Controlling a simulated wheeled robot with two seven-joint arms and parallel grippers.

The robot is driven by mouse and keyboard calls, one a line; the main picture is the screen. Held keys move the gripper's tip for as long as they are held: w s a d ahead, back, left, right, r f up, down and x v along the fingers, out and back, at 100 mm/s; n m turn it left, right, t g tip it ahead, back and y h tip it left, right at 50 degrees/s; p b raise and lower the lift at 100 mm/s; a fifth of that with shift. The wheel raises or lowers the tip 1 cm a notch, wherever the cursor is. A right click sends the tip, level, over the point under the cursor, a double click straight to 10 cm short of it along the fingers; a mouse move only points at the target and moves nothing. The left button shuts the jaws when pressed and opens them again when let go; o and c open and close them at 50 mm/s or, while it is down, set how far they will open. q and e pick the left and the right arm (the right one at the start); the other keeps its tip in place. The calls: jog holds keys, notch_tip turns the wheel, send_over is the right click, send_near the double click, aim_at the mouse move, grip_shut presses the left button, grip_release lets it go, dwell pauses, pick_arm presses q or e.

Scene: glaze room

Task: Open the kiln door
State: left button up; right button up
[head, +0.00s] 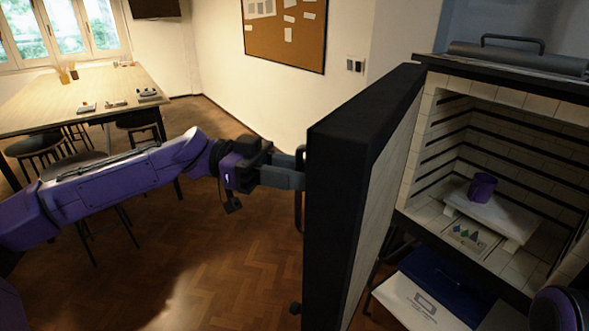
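The kiln door (337,180) is a thick dark slab with a pale inner lining, and it stands swung wide open at the left of the kiln (422,185). The kiln's brick-lined chamber is in full view. My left gripper (299,172) comes in from the left and is shut on the dark upright door handle (298,212) on the door's outer face. The fingertips are partly hidden at the door edge. My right gripper is not in view; only a dark rounded part of my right arm shows at the lower right corner.
Inside the kiln a purple cup (482,187) stands on a white shelf (514,222). A blue-and-white box (440,288) lies below the kiln. A wooden table (60,97) with stools stands at the back left. The floor (225,265) left of the door is clear.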

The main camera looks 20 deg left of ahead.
pick_arm(q)
grip_shut()
jog(key=shift+w+a, duration=0.2)
jog(key=shift+a, duration=0.25)
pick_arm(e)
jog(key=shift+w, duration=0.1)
